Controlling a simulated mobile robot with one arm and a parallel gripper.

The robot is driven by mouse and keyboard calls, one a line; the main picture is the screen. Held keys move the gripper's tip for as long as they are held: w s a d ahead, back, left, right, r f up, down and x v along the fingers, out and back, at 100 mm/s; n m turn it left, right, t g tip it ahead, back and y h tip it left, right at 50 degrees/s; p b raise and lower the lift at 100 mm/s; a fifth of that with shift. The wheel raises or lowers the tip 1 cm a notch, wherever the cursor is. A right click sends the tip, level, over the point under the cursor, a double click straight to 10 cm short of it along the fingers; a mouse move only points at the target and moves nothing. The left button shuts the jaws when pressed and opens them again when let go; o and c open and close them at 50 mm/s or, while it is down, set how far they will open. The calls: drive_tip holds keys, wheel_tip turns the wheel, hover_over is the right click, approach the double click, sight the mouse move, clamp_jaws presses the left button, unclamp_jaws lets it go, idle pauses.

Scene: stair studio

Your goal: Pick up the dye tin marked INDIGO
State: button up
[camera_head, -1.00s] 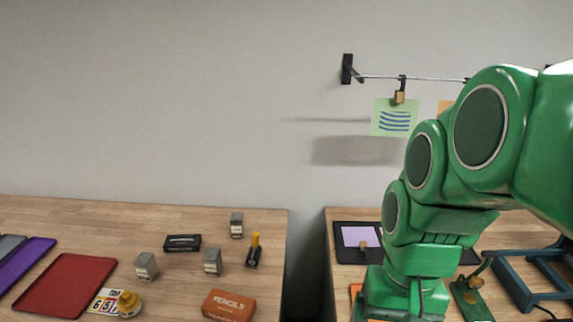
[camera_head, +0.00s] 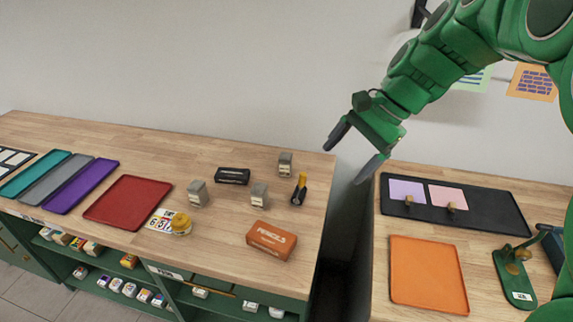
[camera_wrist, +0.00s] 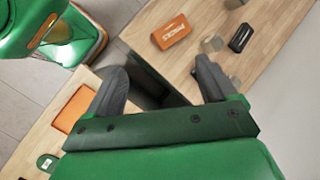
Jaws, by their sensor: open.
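Several small grey tins stand on the left wooden table in the head view: one at the left (camera_head: 197,194), one in the middle (camera_head: 259,195) and one at the back (camera_head: 285,163). Their labels are too small to read, so I cannot tell which is marked INDIGO. My gripper (camera_head: 354,157) is open and empty, above the gap between the two tables and to the right of the tins. In the wrist view my gripper (camera_wrist: 160,90) shows both dark fingers spread apart. A grey tin (camera_wrist: 212,43) shows beyond the right finger.
An orange pencils box (camera_head: 271,240), a black case (camera_head: 232,176), a yellow-handled tool (camera_head: 299,190) and a yellow round thing (camera_head: 181,223) lie near the tins. A red tray (camera_head: 128,202) is left. The right table holds an orange tray (camera_head: 428,274) and a black mat (camera_head: 490,212).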

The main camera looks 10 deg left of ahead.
drive_tip(key=w+a+f+m+y, duration=0.25)
drive_tip(key=w+a+m, duration=0.2)
drive_tip(key=w, duration=0.65)
drive_tip(key=w+a+f+m+y, duration=0.1)
drive_tip(key=w+a+m+y, duration=0.2)
drive_tip(key=w+a, duration=0.55)
drive_tip(key=w+a+f+m+y, duration=0.2)
drive_tip(key=w+a+m, duration=0.1)
drive_tip(key=w, duration=1.1)
approach(281, 164)
drive_tip(key=shift+t, duration=0.3)
drive_tip(key=a+f, duration=0.1)
drive_tip(key=w+a+f, duration=0.1)
drive_tip(key=shift+w+a+f, duration=0.3)
drive_tip(key=shift+x, duration=3.95)
drive_tip(key=shift+w+f, duration=0.15)
drive_tip(key=c, duration=1.2)
